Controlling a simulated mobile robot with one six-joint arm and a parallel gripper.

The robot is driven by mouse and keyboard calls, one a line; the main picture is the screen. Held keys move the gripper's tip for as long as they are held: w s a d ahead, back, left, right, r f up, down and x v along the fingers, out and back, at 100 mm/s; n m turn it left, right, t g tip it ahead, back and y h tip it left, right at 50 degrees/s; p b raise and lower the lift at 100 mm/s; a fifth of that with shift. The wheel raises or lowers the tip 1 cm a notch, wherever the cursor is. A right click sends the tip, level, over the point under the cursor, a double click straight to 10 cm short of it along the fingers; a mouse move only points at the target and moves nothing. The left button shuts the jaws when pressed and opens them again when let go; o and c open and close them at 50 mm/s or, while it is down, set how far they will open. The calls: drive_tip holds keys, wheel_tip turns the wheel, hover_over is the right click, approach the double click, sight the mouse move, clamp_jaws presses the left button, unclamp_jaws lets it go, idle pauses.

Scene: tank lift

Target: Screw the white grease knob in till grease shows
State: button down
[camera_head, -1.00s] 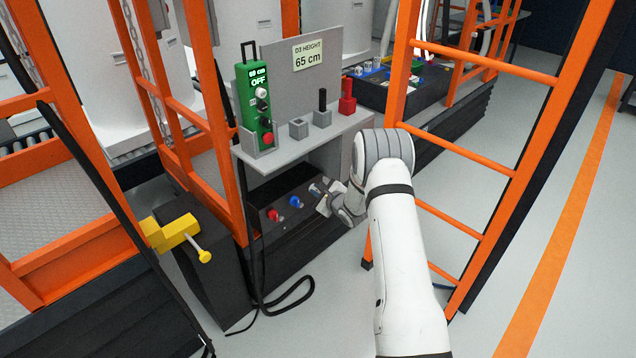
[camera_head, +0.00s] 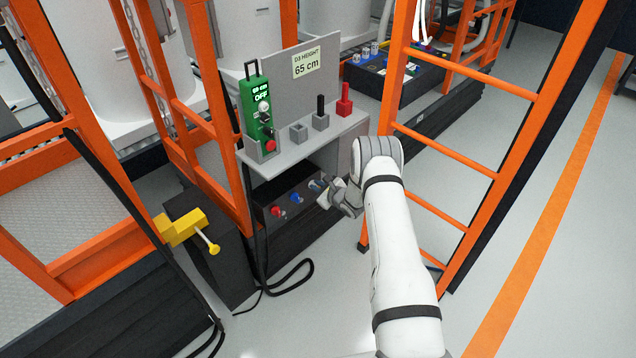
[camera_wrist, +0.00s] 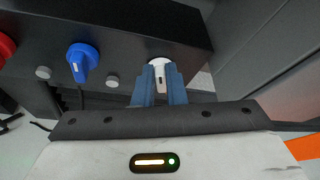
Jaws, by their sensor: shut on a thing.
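The white knob (camera_wrist: 158,62) sits on the front of a black box (camera_wrist: 115,25) in the wrist view, at the right end of a row of knobs. My gripper (camera_wrist: 160,78) has its two blue fingers closed on either side of this knob, and hides part of it. In the head view my gripper (camera_head: 319,187) reaches under the grey shelf to the right end of the same row. The white knob itself is mostly hidden there. I cannot make out any grease in either view.
A blue knob (camera_wrist: 82,60) is left of the white one, and a red knob (camera_wrist: 6,46) is farther left. Above stands the grey shelf (camera_head: 290,157) with a green control box (camera_head: 258,110) and a sign reading 65 cm. An orange ladder frame (camera_head: 470,150) is right of my arm.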

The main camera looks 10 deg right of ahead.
drive_tip(key=shift+w+d+r, duration=0.1)
drive_tip(key=c, duration=1.5)
unclamp_jaws()
drive_tip(key=b+v, duration=0.1)
drive_tip(key=v, duration=0.6)
drive_tip(key=shift+s+d, duration=0.15)
drive_tip(key=shift+s, duration=0.25)
